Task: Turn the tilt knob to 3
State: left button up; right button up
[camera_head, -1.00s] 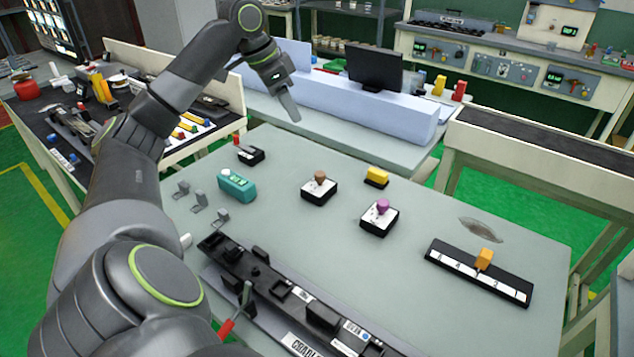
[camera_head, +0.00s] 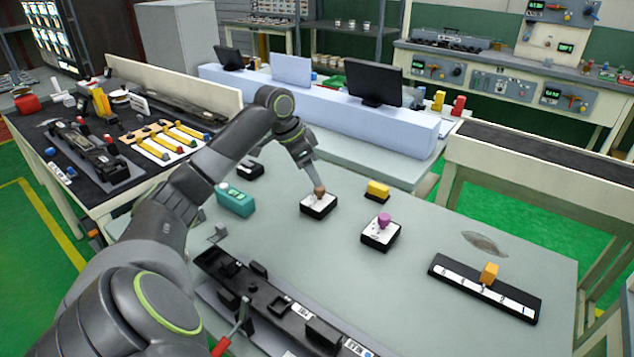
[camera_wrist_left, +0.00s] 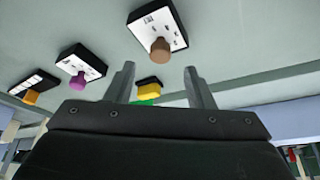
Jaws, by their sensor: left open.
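A brown knob (camera_head: 319,190) stands on a black box with a white marked face (camera_head: 318,205). A purple knob (camera_head: 384,219) stands on a similar box (camera_head: 380,236) to its right. The labels are too small to read, so I cannot tell which is the tilt knob. My left gripper (camera_head: 314,180) points down just behind and above the brown knob. In the left wrist view my left gripper (camera_wrist_left: 160,82) is open and empty, with the brown knob (camera_wrist_left: 160,49) beyond its fingertips, not between them. The purple knob (camera_wrist_left: 78,82) is farther left there. My right gripper is not in view.
A yellow block (camera_head: 377,189) sits behind the knob boxes and a teal device (camera_head: 236,202) to their left. A black strip with an orange slider (camera_head: 489,272) lies at the right. A long black cradle (camera_head: 270,305) lies in front. Bare table surrounds the boxes.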

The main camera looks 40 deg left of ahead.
aim_at(320, 193)
pick_arm(q)
jog(key=x, duration=0.5)
jog(key=shift+r, duration=0.1)
jog(key=c, duration=1)
